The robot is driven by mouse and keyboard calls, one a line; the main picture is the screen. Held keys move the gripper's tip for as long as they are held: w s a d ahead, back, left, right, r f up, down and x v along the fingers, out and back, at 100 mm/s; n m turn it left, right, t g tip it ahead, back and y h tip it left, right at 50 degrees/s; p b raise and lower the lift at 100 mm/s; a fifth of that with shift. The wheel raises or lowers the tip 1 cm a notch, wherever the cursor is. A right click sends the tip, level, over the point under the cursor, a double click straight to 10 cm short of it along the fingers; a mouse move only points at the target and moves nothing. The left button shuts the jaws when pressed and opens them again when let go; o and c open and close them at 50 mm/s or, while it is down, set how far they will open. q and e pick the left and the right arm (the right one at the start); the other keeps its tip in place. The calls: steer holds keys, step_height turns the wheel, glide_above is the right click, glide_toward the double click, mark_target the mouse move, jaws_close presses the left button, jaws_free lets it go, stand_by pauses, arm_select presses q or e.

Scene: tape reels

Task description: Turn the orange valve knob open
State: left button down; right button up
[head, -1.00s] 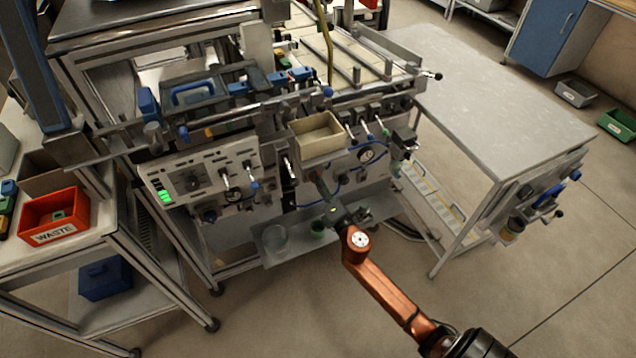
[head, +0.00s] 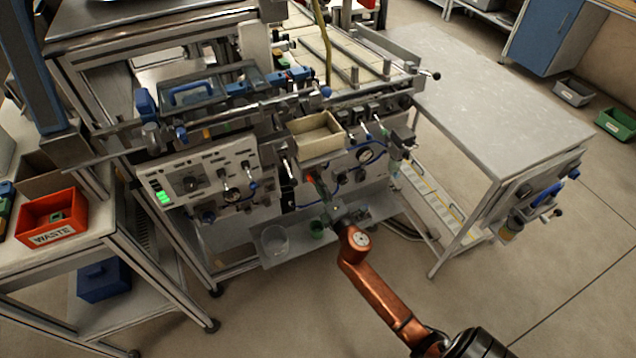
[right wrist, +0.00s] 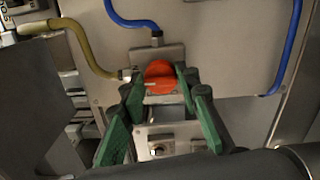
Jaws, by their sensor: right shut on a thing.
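The orange valve knob (right wrist: 160,76) is a round orange disc on a grey fitting fixed to the machine's front panel, in the right wrist view. A blue hose and a yellow hose run to the fitting. My right gripper (right wrist: 161,88) has its green-padded fingers on both sides of the knob and is shut on it. In the head view the right gripper (head: 317,187) reaches the panel below the beige bin; a small bit of orange shows beside it, and the fingers hide most of the knob. My left gripper is not in view.
The beige bin (head: 318,137) sits just above the right gripper. A shelf with a clear beaker (head: 275,240) and a green cup (head: 317,229) lies below. A red waste bin (head: 53,218) stands at left. Bare floor is open in front.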

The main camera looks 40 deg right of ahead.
steer(key=o, duration=1.2)
steer(key=shift+c, duration=0.2)
steer(key=v, duration=1.2)
